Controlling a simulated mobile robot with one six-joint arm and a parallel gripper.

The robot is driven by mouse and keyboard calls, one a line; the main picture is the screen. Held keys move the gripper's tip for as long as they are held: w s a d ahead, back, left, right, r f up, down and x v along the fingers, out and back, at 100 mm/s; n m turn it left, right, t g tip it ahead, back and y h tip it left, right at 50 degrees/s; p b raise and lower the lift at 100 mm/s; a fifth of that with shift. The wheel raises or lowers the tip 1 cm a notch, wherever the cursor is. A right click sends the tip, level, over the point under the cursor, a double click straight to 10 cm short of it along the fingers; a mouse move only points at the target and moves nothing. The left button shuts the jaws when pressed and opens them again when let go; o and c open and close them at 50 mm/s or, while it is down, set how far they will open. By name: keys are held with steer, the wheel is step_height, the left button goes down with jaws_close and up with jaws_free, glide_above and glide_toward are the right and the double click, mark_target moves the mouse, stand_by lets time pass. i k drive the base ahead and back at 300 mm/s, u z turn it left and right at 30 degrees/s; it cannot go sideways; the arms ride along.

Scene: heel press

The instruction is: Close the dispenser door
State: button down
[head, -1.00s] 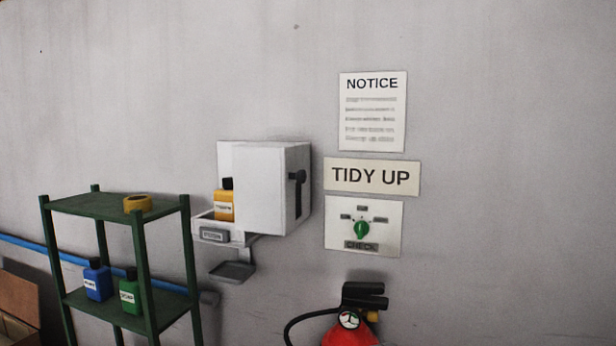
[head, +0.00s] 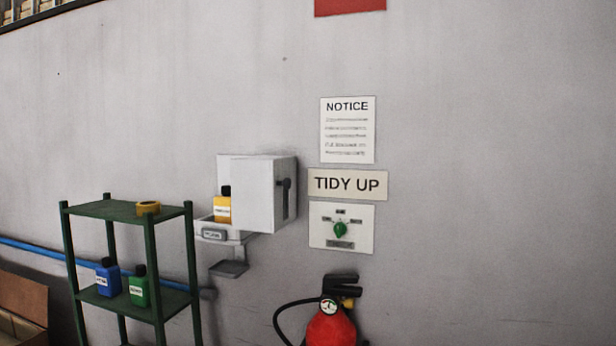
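The white dispenser (head: 262,195) is fixed to the grey wall left of the signs. Its left part is open at the front, and a yellow bottle (head: 222,208) with a black cap and a white label stands upright in there. A white ledge with a grey label plate (head: 213,234) juts out below the bottle. A dark lever (head: 285,188) sits on the dispenser's right side. I cannot tell for sure which panel is the door. A small grey tray (head: 229,268) hangs beneath. My gripper is not in view.
A green shelf rack (head: 115,212) stands left of the dispenser, with a yellow tape roll (head: 148,208), a blue bottle (head: 108,278) and a green bottle (head: 138,287). A red fire extinguisher (head: 331,327) is below right. A green knob (head: 340,230) is on a panel. A brown box (head: 24,300) sits at far left.

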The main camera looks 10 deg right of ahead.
mark_target(263, 187)
steer(key=z, duration=0.1)
steer(key=i, duration=1)
steer(key=z, duration=0.05)
